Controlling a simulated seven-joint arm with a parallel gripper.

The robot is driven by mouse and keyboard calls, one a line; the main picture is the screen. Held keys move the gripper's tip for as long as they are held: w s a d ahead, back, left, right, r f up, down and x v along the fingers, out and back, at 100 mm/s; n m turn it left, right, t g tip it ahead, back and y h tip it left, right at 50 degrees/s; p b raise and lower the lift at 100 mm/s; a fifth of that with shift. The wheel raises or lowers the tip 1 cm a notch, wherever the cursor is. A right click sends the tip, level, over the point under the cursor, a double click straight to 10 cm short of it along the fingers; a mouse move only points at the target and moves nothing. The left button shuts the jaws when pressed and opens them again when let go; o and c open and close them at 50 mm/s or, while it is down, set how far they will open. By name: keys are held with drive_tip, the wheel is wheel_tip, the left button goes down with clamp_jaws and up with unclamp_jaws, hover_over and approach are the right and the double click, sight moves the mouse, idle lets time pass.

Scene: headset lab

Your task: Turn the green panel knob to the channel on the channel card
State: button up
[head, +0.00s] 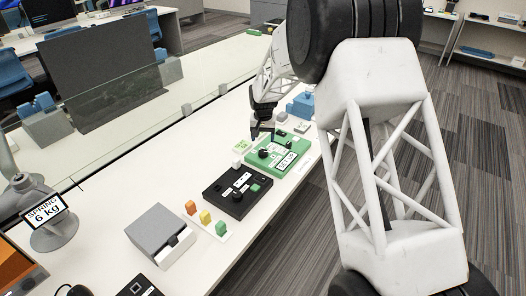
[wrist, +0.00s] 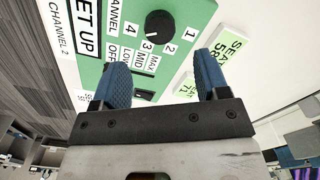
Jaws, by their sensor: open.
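The green panel (head: 292,170) lies on the white table, marked SET UP; it also shows in the wrist view (wrist: 90,75). Its round black channel knob (wrist: 158,24) has the numbers 1 to 4 beside it, and its white mark seems to point toward 3. A white strip reading CHANNEL 2 (wrist: 62,40) lies along the panel's edge. My gripper (wrist: 163,75) is open and empty, its two blue fingers apart, with the knob ahead of and between the fingertips. In the head view my gripper (head: 262,132) is above the panel's far end.
A black panel (head: 237,192) lies nearer, beside small coloured blocks (head: 205,217) and a grey box (head: 160,232). Green seat cards (wrist: 228,50) lie beside the green panel. A blue object (head: 301,105) stands beyond it. A clear screen (head: 190,107) runs along the table's left.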

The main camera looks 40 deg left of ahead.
sight(263, 151)
drive_tip(key=shift+f, duration=3.75)
drive_tip(key=c, duration=0.9)
